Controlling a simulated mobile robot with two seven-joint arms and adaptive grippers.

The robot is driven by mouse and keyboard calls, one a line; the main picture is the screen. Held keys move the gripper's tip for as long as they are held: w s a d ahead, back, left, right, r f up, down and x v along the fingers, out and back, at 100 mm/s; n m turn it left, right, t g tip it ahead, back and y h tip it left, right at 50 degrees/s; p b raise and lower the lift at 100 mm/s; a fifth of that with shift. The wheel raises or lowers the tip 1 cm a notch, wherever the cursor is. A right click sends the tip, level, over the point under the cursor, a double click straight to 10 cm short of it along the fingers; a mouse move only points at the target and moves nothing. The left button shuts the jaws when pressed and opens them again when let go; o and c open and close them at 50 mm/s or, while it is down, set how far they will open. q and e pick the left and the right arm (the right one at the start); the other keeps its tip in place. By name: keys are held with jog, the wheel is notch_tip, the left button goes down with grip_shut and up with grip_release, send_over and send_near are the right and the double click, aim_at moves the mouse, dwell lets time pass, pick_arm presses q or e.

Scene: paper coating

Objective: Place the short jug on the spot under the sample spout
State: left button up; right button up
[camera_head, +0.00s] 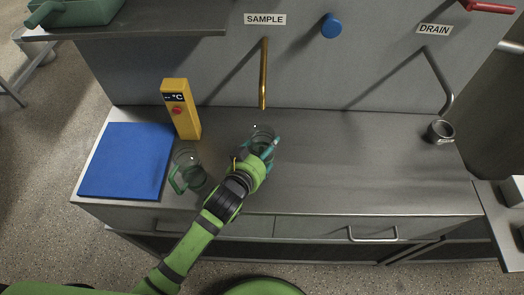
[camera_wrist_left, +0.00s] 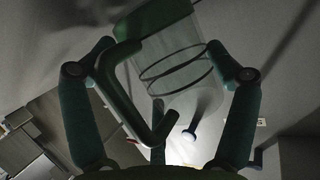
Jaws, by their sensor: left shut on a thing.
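A clear glass jug (camera_head: 262,133) is held by my left gripper (camera_head: 262,150), just in front of the brass sample spout (camera_head: 264,75) below the SAMPLE label. In the left wrist view the jug (camera_wrist_left: 178,68) has dark rings and a green handle (camera_wrist_left: 125,90), with my left gripper's fingers (camera_wrist_left: 160,50) on either side of it. I cannot tell whether it touches the counter. A second clear jug with a green handle (camera_head: 187,168) stands on the counter to the left. The spot under the spout is not clearly visible. My right gripper is not in view.
A yellow temperature device (camera_head: 181,108) stands behind the second jug. A blue mat (camera_head: 127,160) covers the counter's left end. A small dark cup (camera_head: 440,131) sits under the drain pipe (camera_head: 438,80). The counter (camera_head: 360,165) right of my gripper is clear.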

pick_arm(q)
jog(key=shift+s+d+f, duration=0.1)
jog(key=shift+s, duration=0.05)
jog(key=o, duration=1.1)
jog(key=shift+f, duration=0.1)
jog(key=shift+r, duration=0.3)
jog(key=v, duration=1.2)
jog(key=shift+b, duration=0.35)
